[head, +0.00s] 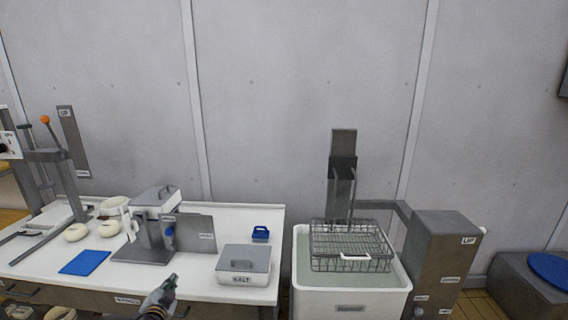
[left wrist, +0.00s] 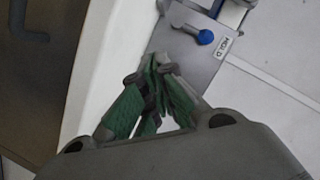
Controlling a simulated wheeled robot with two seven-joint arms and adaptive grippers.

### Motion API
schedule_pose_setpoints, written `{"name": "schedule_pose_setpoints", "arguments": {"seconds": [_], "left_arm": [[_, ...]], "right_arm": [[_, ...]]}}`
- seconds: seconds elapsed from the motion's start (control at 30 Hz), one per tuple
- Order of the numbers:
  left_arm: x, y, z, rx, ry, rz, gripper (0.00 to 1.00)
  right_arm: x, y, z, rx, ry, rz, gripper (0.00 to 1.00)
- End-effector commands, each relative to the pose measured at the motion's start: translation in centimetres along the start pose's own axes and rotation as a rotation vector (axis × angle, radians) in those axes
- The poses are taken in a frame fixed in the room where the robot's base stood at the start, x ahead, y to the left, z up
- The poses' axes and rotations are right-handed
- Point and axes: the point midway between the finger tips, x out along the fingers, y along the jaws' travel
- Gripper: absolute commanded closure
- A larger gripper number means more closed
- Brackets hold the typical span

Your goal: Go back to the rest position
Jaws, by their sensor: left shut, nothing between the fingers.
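My left gripper (head: 171,282) is at the front edge of the white table in the head view, left of the grey lidded box labelled MALT or similar (head: 244,264). In the left wrist view its green-padded fingers (left wrist: 158,68) are together with nothing between them. A grey plate with a blue knob and a label (left wrist: 200,45) lies beyond the fingertips there. My right gripper is in neither view.
The white table (head: 225,217) carries a blue mat (head: 85,262), pale round pieces (head: 109,228), a grey stand (head: 150,245) and a small blue holder (head: 260,233). At right, a wire basket (head: 350,246) hangs at a white vat (head: 345,300) beside a grey column (head: 445,255).

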Motion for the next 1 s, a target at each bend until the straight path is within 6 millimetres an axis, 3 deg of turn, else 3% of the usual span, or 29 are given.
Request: {"name": "schedule_pose_setpoints", "arguments": {"seconds": [0.47,1.0], "left_arm": [[-10.1,7.2,1.3,-0.255,-0.312,0.184,1.0],[-25.2,13.5,0.6,-0.464,-0.656,0.487,1.0]], "right_arm": [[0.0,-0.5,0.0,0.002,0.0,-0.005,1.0],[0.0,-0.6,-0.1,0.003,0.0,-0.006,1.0]]}}
